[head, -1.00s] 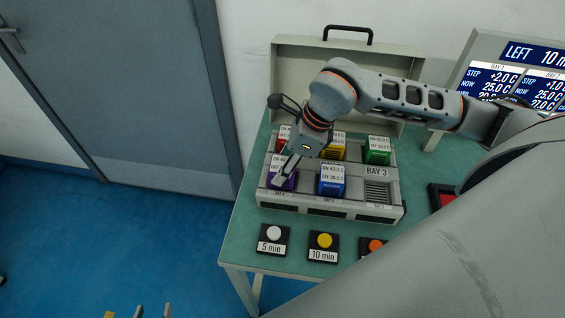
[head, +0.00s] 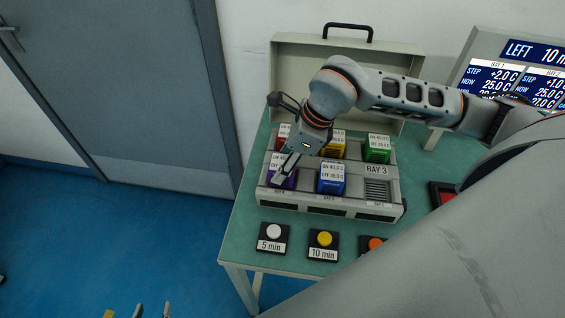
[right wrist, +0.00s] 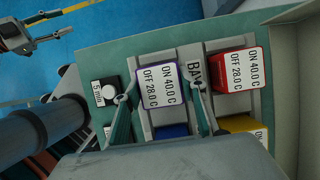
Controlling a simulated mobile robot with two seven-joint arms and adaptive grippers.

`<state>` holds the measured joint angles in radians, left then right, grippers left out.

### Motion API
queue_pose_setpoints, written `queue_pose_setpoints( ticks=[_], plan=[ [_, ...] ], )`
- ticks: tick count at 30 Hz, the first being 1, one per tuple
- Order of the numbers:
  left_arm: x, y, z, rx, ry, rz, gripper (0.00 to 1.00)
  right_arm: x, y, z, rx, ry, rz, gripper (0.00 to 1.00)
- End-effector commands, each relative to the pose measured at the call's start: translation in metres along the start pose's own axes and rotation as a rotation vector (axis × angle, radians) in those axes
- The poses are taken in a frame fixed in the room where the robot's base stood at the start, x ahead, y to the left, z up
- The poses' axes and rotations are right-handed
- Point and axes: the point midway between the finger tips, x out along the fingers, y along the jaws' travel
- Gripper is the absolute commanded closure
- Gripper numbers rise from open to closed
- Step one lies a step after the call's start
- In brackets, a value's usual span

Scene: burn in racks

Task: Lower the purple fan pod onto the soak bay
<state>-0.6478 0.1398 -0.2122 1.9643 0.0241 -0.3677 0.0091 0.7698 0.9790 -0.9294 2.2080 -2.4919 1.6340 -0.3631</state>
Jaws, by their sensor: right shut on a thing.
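The purple fan pod (head: 290,182) is at the front left of the grey rack (head: 385,212), its white label facing up. It also shows in the right wrist view (right wrist: 162,87). My right gripper (head: 284,174) has its fingers on either side of the pod and is shut on it. The pod stands upright over the front-left bay; its underside is hidden, so I cannot tell whether it touches the bay floor. My left gripper (head: 152,311) shows only its fingertips at the bottom edge, apart and empty, far from the rack.
Close by sit a blue pod (head: 331,186), a red pod (head: 283,133), a yellow pod (head: 336,150) and a green pod (head: 378,156). The BAY 3 slot (head: 377,191) is empty. White (head: 274,232) and yellow (head: 324,239) buttons stand in front. An open lid (head: 300,60) rises behind.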

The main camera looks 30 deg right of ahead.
Motion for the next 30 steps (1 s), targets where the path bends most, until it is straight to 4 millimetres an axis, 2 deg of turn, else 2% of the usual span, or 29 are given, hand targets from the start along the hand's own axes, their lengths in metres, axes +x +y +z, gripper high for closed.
queue_pose_setpoints(
  ticks=[16,30],
  plan=[
    [0.003,0.0017,0.0092,-0.001,-0.008,0.002,0.6,0.0052,-0.0005,-0.0017,0.0,-0.001,-0.001,0.86],
    [0.003,0.0018,0.0092,-0.001,-0.008,0.002,0.6,0.0052,-0.0006,-0.0018,0.0,-0.001,-0.001,0.86]
  ],
)
